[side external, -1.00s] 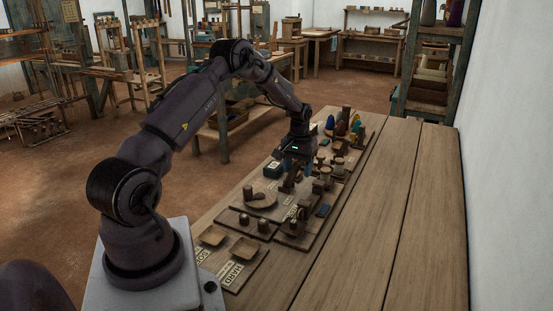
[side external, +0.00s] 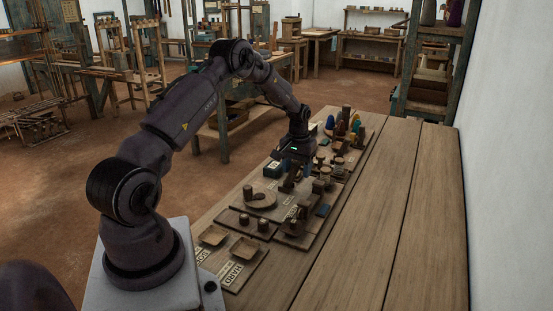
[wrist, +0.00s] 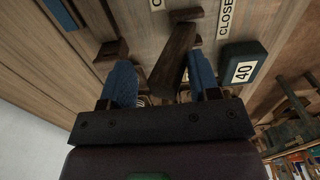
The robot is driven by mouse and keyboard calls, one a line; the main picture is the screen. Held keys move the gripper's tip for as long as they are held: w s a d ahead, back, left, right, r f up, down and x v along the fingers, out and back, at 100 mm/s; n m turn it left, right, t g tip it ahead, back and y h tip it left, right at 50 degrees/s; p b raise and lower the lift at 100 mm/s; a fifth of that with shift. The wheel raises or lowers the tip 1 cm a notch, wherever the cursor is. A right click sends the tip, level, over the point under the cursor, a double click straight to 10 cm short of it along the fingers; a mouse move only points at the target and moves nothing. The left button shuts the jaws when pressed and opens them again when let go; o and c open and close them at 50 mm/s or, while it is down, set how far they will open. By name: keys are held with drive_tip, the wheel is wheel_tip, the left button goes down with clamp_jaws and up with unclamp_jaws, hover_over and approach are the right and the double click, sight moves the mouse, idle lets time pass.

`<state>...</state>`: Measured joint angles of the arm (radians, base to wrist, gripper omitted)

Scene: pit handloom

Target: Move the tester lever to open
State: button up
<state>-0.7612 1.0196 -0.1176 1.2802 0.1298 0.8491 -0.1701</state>
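The tester lever (wrist: 176,58) is a dark brown wooden bar. In the wrist view it rises between my two fingers, tilted slightly. My gripper (wrist: 162,80) has blue fingertips spread apart on either side of the lever. The right finger is close to the lever or touching it; I cannot tell which. A clear gap shows at the left finger. In the side view my gripper (side external: 292,165) is low over the boards, and the lever is hard to make out there.
A dark green block labelled 40 (wrist: 243,65) sits just right of my right finger. A brown wooden piece (wrist: 110,50) stands near the left finger. Boards with small trays (side external: 245,250), pegs and coloured cones crowd the bench's left side. The bench's right side (side external: 390,220) is clear.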

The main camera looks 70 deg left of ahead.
drive_tip(key=shift+d, duration=0.1)
drive_tip(key=shift+r, duration=3.3)
drive_tip(key=s+d+r+m+t, duration=0.2)
drive_tip(key=s+d+r, duration=0.4)
drive_tip(key=d, duration=0.4)
drive_tip(key=s+d+r+m+t, duration=0.1)
drive_tip(key=s+d+r+m, duration=0.3)
drive_tip(key=s+d+r, duration=0.3)
drive_tip(key=s+d+r+m+t, duration=0.2)
drive_tip(key=s+d+r, duration=0.5)
drive_tip(key=d, duration=0.8)
drive_tip(key=shift+d+r+m+t, duration=0.2)
drive_tip(key=shift+r+m+t, duration=0.1)
drive_tip(key=shift+r+m, duration=0.2)
drive_tip(key=shift+w+a, duration=0.1)
